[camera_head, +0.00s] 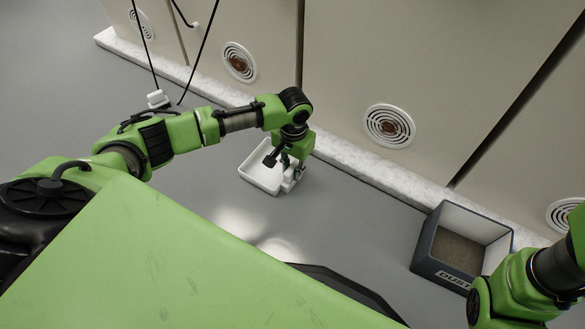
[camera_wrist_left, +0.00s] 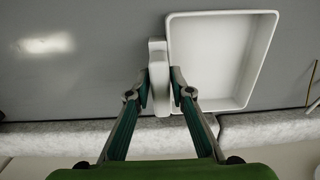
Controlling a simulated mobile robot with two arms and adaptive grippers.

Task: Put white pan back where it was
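The white pan (camera_head: 259,178) is a shallow square tray at the floor near the pale kerb, below my left gripper (camera_head: 279,158) in the head view. In the left wrist view, the pan (camera_wrist_left: 225,60) is seen from above, empty, with a white handle part (camera_wrist_left: 158,68) along its left side. My left gripper's two fingers (camera_wrist_left: 160,92) lie on either side of this handle part, close against it, and look shut on it. The pan's underside is hidden, so I cannot tell whether it touches the floor. My right gripper is out of view.
An open grey box (camera_head: 427,262) with lettering stands at the right, near my right arm. Beige cabinet panels (camera_head: 350,60) with round vents rise behind the kerb (camera_head: 375,168). A small white object (camera_head: 158,99) with black cords is at upper left. Grey floor in front is clear.

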